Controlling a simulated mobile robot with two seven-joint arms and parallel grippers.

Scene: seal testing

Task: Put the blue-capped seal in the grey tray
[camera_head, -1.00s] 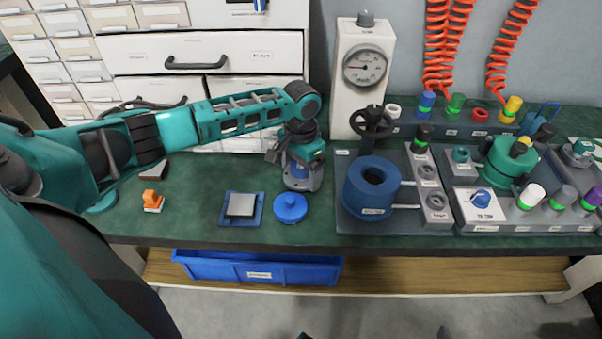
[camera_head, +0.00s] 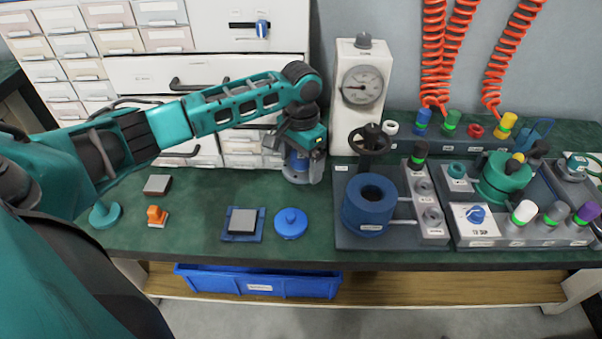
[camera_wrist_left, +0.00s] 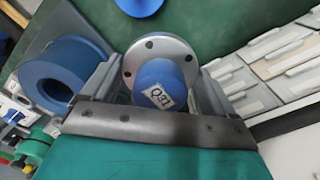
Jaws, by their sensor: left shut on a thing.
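My left gripper (camera_head: 303,168) is shut on a blue-capped seal (camera_wrist_left: 157,78). In the left wrist view the seal has a round grey metal flange with holes and a blue cap with a white label, between the two fingers. In the head view its blue part (camera_head: 297,162) shows partly behind the fingers. The gripper points down over the back of the green bench, in front of the drawers and left of the blue ring block. I cannot make out a grey tray for certain in these views. My right gripper is not in view.
The blue ring block (camera_head: 368,213) and gauge stand (camera_head: 345,100) are to the right. A blue bin (camera_head: 258,283) sits below. Drawers (camera_head: 210,90) rise behind.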

